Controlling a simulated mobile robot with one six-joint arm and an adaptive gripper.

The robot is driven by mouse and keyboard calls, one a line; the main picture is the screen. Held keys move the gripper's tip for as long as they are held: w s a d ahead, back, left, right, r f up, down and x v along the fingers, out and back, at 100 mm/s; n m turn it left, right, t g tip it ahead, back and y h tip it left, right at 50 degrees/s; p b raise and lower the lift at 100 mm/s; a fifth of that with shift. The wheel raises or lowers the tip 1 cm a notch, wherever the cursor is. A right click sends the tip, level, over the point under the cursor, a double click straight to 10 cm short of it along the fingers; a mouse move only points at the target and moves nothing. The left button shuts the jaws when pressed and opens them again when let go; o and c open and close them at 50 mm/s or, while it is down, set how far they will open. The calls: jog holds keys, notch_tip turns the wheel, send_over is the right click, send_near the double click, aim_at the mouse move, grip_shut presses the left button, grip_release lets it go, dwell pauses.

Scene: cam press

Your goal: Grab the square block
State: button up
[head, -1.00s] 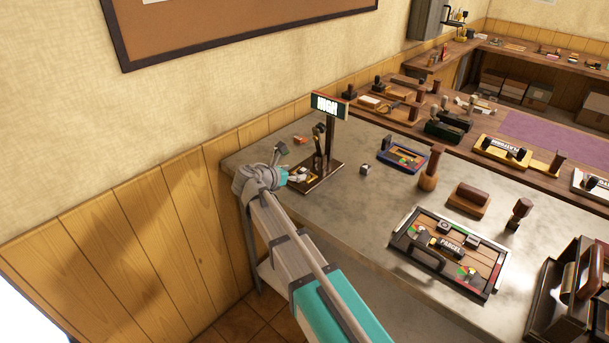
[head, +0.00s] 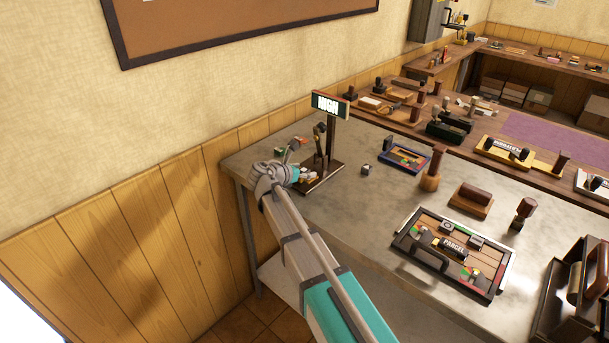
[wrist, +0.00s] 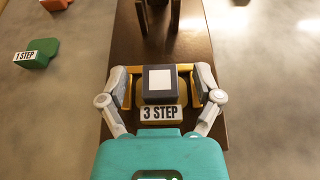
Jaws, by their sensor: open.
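A dark square block with a white square on top (wrist: 160,84) sits on a gold piece labelled "3 STEP" (wrist: 163,112), on the brown base of the press (wrist: 135,42). My gripper (wrist: 161,90) is open, with one finger on each side of the block. I cannot tell whether either finger touches it. In the head view my gripper (head: 294,174) is at the near left part of the press base (head: 322,178), and the block is too small to make out there. A small dark cube (head: 367,169) stands alone on the table to the right.
The press post with its "HIGH" sign (head: 329,104) rises behind my gripper. A green "1 STEP" piece (wrist: 38,52) and an orange piece (wrist: 55,4) lie left of the base. A "PARCEL" tray (head: 408,240) and several stamps stand further right on the grey table.

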dwell(0.4)
grip_shut()
